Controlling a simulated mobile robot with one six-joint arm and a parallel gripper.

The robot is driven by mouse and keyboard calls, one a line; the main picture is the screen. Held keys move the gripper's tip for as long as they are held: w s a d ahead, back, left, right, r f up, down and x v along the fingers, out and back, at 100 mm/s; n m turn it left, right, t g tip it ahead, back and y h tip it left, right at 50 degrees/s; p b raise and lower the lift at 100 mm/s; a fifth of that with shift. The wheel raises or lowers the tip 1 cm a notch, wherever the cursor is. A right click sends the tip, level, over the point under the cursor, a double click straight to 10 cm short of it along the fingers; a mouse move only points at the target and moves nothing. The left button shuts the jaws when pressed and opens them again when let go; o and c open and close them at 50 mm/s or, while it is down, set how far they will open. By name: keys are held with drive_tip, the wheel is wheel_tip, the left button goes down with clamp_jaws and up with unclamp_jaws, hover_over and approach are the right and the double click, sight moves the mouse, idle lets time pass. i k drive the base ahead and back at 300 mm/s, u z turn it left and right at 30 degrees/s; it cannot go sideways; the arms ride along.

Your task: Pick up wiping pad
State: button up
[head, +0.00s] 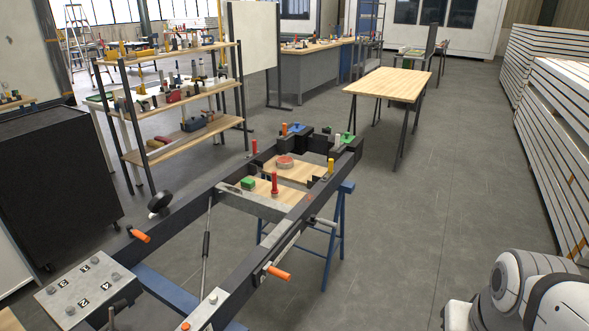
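I cannot tell for certain which item is the wiping pad. A round red, pad-like piece (284,161) lies on the rear wooden board of the dark container frame (330,182). A small green block (248,183) sits on the frame's left side, by the front board. Both are small in the head view, and nothing is seen touching them from above. My gripper is not in view. Only white and grey links of my arm show at the bottom right, well away from the frame.
A red-handled tool (274,183) and a yellow-handled one (331,167) stand near the boards. Orange handles (278,272) stick out from the frame. A loaded shelf (180,97) stands behind left, and a bare wooden table (390,84) behind right. Floor right of the frame is clear.

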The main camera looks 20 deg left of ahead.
sight(248, 184)
drive_tip(key=z, duration=0.05)
drive_tip(key=i, duration=6.55)
drive_tip(key=u, duration=3.3)
drive_tip(key=i, duration=0.6)
drive_tip(key=z, duration=0.2)
